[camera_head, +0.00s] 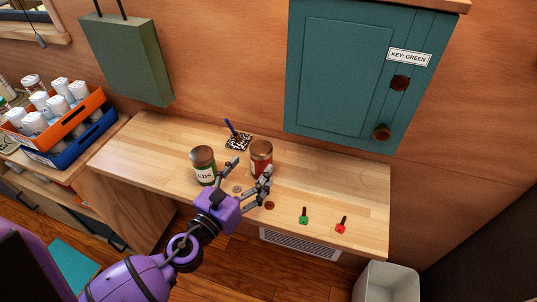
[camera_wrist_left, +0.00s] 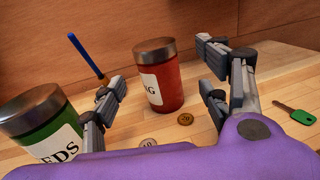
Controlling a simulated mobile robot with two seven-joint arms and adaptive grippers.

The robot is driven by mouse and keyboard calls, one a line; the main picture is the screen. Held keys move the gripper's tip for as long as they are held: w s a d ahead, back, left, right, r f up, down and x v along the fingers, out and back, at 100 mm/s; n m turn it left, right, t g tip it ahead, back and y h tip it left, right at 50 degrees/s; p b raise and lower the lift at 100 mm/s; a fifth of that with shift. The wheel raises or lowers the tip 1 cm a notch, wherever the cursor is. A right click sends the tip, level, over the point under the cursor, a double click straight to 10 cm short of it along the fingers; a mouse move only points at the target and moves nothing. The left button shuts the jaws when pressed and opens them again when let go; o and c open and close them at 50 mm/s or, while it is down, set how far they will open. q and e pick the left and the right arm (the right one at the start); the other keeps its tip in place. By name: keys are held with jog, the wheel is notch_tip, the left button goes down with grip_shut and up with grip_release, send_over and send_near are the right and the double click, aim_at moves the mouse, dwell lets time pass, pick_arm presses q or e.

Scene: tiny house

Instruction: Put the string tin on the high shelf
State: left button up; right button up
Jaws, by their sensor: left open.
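The red tin (camera_head: 262,153) with a brown lid stands upright on the wooden worktop; in the left wrist view its label (camera_wrist_left: 152,88) shows the letters "NG". My left gripper (camera_head: 249,174) is open and empty, just in front of it. In the left wrist view the red tin (camera_wrist_left: 168,75) shows between and beyond the spread fingers, with no clear contact. A green tin (camera_head: 204,170) labelled "EDS" stands upright just left of the fingers. I cannot make out a high shelf. My right gripper is not in view.
A teal cabinet (camera_head: 350,75) marked "KEY: GREEN" hangs above the worktop (camera_head: 150,150). Coins, a green key (camera_head: 304,215) and a red key (camera_head: 342,224) lie in front. Orange and blue crates (camera_head: 75,118) stand left.

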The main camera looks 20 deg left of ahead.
aim_at(255, 161)
pick_arm(q)
jog(key=shift+w+r, duration=0.3)
jog(key=shift+w, duration=0.25)
jog(key=p+x, duration=0.1)
jog(key=x, duration=0.4)
jog(key=shift+w+f, duration=0.15)
jog(key=shift+w, duration=0.1)
jog(key=c, duration=1.6)
